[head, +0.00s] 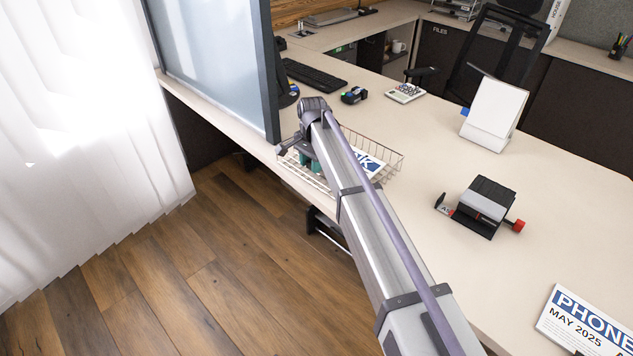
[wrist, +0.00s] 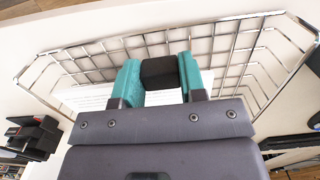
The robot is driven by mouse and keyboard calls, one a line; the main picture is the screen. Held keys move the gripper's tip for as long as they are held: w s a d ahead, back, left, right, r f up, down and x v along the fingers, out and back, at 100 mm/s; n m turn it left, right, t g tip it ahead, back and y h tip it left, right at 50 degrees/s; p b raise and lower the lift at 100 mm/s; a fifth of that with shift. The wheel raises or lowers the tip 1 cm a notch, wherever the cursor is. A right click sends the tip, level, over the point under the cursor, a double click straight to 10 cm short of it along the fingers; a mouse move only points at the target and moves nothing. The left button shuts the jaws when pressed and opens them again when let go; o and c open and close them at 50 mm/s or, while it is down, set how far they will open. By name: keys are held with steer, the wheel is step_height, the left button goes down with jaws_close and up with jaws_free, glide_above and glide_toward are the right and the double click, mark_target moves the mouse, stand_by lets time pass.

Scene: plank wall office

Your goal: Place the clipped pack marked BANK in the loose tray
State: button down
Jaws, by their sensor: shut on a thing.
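The wire tray (head: 398,166) stands on the desk near its left edge, beside the partition, partly hidden by my arm. The pack (head: 368,160) shows a blue band with the white letters "NK"; the rest is behind my arm. It lies within the tray's outline, but I cannot tell whether it rests on the tray's floor. My gripper (head: 309,160) is at the tray's left part. In the wrist view my gripper (wrist: 160,76) has its teal fingers shut on the pack's black clip (wrist: 160,72). White paper (wrist: 88,97) shows below, and the tray's wires (wrist: 65,58) surround it.
The partition (head: 268,80) rises close to the left of my gripper. A keyboard (head: 313,75), tape dispenser (head: 354,95), calculator (head: 405,93), white stand (head: 493,115), black stamp device (head: 484,207) and PHONE pack (head: 588,325) are on the desk.

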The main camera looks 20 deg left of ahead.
mark_target(311, 179)
steer(key=shift+f, duration=0.2)
step_height(311, 179, down, 4)
steer(key=b, duration=0.3)
steer(key=shift+b, duration=0.4)
steer(key=shift+r+p, duration=0.3)
steer(key=shift+r, duration=0.05)
steer(key=shift+f, duration=0.25)
steer(key=c, duration=0.7)
jaws_free()
steer(key=r+p, duration=1.2)
steer(key=shift+w+d+r, duration=0.1)
steer(key=shift+w+r, duration=0.15)
steer(key=shift+r, duration=0.15)
steer(key=shift+f, duration=0.1)
steer(key=shift+f, duration=0.1)
